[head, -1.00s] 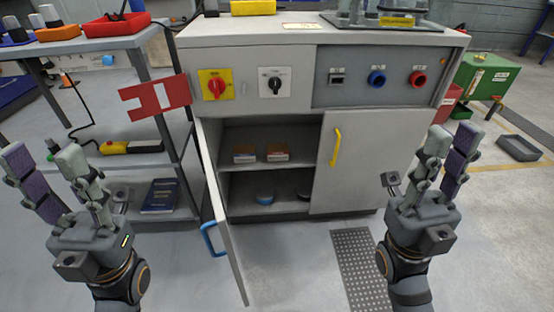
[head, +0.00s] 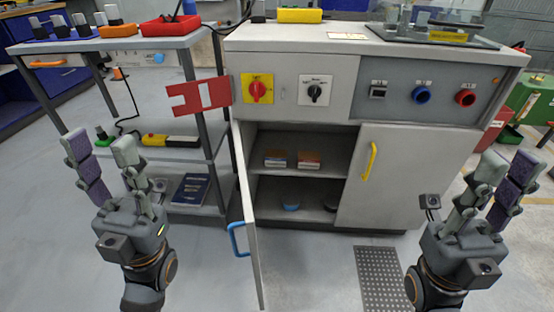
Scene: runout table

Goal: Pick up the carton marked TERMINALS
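Two small cartons stand side by side on the upper shelf inside the open left half of the grey cabinet (head: 292,90). The left carton (head: 276,159) has a white label and a brown top. The right carton (head: 309,160) looks similar with a more orange top. Their markings are too small to read, so I cannot tell which is TERMINALS. My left gripper (head: 104,160) is open and empty, left of the open cabinet door (head: 248,215). My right gripper (head: 503,185) is open and empty, in front of the cabinet's right side. Both are well short of the cartons.
The open door with its blue handle (head: 236,240) juts toward me, between my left gripper and the cartons. The right door with a yellow handle (head: 372,160) is shut. A blue round item (head: 290,206) lies on the lower shelf. A shelf rack (head: 120,47) stands left.

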